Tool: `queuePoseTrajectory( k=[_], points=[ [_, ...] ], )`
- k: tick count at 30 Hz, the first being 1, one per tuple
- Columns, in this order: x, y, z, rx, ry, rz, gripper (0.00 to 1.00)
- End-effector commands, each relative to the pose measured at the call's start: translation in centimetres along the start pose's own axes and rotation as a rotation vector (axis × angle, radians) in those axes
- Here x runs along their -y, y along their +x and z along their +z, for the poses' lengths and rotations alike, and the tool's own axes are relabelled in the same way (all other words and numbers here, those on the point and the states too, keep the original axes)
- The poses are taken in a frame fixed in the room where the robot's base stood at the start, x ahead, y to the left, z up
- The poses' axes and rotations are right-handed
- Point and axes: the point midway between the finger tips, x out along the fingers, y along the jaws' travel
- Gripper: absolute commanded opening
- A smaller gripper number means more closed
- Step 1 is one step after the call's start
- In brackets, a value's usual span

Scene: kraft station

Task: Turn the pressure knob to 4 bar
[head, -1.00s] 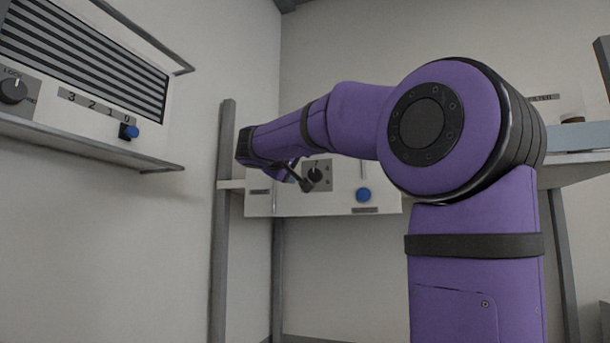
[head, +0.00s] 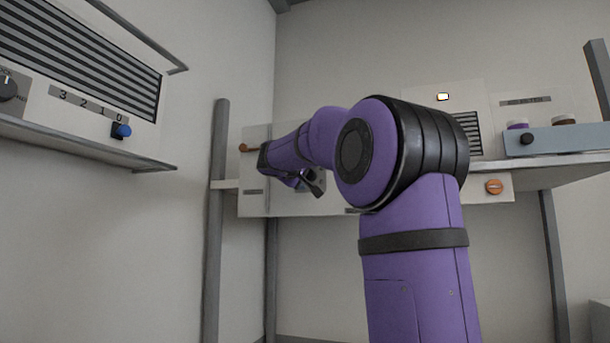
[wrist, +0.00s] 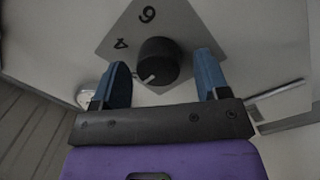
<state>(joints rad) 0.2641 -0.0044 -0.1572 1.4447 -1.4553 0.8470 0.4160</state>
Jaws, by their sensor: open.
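The pressure knob (wrist: 158,58) is round and black, on a grey diamond-shaped plate (wrist: 178,24) in the wrist view. Its white mark points to the lower left. The 4 is printed at the knob's upper left, apart from the mark; another digit, 6 or 9, is above. My gripper (wrist: 162,64) is open, with one blue finger on each side of the knob. A gap shows on the left; contact on the right is unclear. In the head view my gripper (head: 312,182) is at the white back panel (head: 254,204), and my arm hides the knob.
A left wall unit has a slotted grille, a blue knob (head: 123,131) on a 3-to-0 scale and a protruding shelf (head: 80,142). At the right are an orange knob (head: 494,187) and a blue-grey box (head: 555,139) on a shelf. A grey post (head: 216,220) stands left of my gripper.

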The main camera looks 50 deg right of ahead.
Motion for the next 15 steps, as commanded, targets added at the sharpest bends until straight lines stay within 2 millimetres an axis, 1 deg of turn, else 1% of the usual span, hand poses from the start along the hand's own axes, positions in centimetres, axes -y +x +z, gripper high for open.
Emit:
queuePoseTrajectory(
  k=[1,7,8,15],
  points=[
    [0.00,-0.01,0.01,0.000,0.000,0.000,0.68],
    [0.00,-0.03,0.01,0.000,0.000,0.000,0.22],
    [0.00,-0.02,0.01,0.000,0.000,0.000,0.19],
    [0.00,-0.03,0.01,0.001,0.014,-0.001,0.19]
  ],
)
